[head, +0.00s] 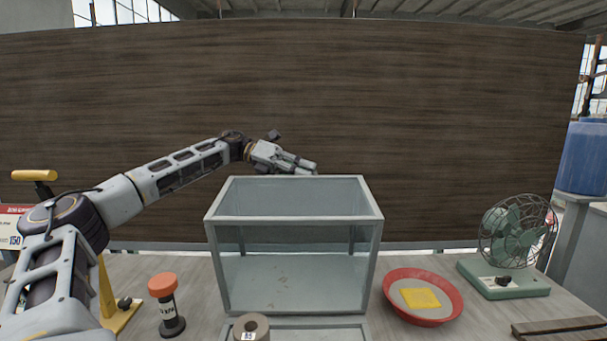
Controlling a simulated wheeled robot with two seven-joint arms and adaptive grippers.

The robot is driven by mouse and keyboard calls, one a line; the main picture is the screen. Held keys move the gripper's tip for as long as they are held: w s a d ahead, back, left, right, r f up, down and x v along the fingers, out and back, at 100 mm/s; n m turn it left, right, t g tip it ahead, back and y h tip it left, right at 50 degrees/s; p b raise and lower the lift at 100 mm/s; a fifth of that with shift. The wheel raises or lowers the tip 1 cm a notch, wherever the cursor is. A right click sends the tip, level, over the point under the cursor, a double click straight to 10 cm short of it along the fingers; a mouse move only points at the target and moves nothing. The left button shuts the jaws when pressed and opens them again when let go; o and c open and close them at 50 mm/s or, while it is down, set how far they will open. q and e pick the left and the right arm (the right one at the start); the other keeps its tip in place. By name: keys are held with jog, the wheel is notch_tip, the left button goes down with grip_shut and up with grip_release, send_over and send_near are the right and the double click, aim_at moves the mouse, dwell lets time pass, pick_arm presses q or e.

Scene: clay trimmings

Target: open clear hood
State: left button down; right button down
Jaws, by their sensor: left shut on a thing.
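The clear hood (293,219) is a box with a pale grey frame and see-through panels, standing upright in the middle of the bench. Small brown crumbs show through its front. My left arm reaches in from the left, and my left gripper (307,167) is at the hood's far top edge. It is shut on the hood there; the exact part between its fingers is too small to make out. I cannot tell whether the top is a clear panel or an opening. My right gripper is not in view.
A red bowl (447,311) with a yellow piece and a green fan (515,235) stand right of the hood. An orange-capped bottle (166,307) and a brown roll (251,322) are at the front. A dark wood panel (450,120) rises behind the bench.

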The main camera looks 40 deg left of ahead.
pick_arm(q)
jog(key=shift+m+y, duration=0.3)
jog(key=shift+m, duration=0.3)
jog(key=shift+s+d+r+b, duration=0.1)
jog(key=shift+s+d+r, duration=0.15)
jog(key=shift+s+d, duration=0.3)
jog(key=shift+s+d+r+b, duration=0.15)
jog(key=shift+s+d+r, duration=0.15)
jog(key=shift+s+d, duration=0.3)
jog(key=shift+s+d+r+b, duration=0.1)
jog(key=shift+s+d+r, duration=0.25)
jog(key=shift+s, duration=0.3)
jog(key=shift+f, duration=0.1)
jog(key=c, duration=1.5)
grip_release()
jog(key=shift+c, duration=0.2)
jog(key=shift+w, duration=0.1)
jog(key=shift+r, duration=0.2)
jog(key=shift+v, duration=6)
jog(key=shift+f, duration=0.15)
